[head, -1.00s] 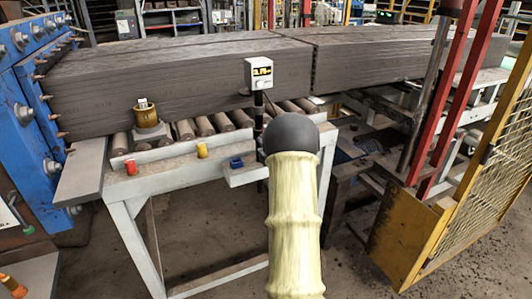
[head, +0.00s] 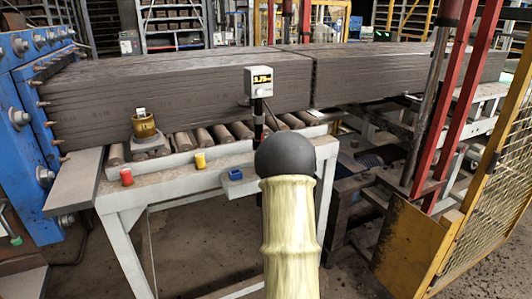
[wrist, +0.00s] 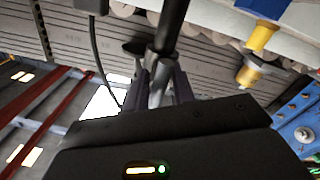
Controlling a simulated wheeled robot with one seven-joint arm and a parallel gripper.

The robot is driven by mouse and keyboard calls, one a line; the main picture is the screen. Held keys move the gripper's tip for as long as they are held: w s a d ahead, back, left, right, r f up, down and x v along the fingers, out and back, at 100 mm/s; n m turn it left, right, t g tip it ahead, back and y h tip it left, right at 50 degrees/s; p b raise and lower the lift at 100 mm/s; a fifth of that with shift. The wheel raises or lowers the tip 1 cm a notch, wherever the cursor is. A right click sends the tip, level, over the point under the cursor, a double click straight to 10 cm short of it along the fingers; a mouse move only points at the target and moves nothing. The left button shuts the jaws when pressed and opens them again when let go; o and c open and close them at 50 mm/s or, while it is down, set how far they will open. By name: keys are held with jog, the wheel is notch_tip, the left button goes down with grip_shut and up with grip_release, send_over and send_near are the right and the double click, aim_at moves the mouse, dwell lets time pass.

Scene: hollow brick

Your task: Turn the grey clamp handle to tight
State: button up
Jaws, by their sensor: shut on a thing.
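My gripper (wrist: 161,90) shows in the wrist view, its two dark fingers shut on a grey bar, which looks like the clamp handle (wrist: 157,88). A dark post (wrist: 171,28) rises just beyond the fingers, with a dark round disc beside it. In the head view my own arm covers the gripper and the handle. I cannot tell how far the handle is turned.
A long extruded clay column (head: 180,90) lies on rollers (head: 215,135). A yellow mesh guard (head: 485,190) stands right.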

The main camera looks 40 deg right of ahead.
jog(key=o, duration=0.9)
jog(key=shift+r, duration=0.1)
jog(key=b+v, duration=0.2)
jog(key=v, duration=1.5)
jog(key=shift+s, duration=0.2)
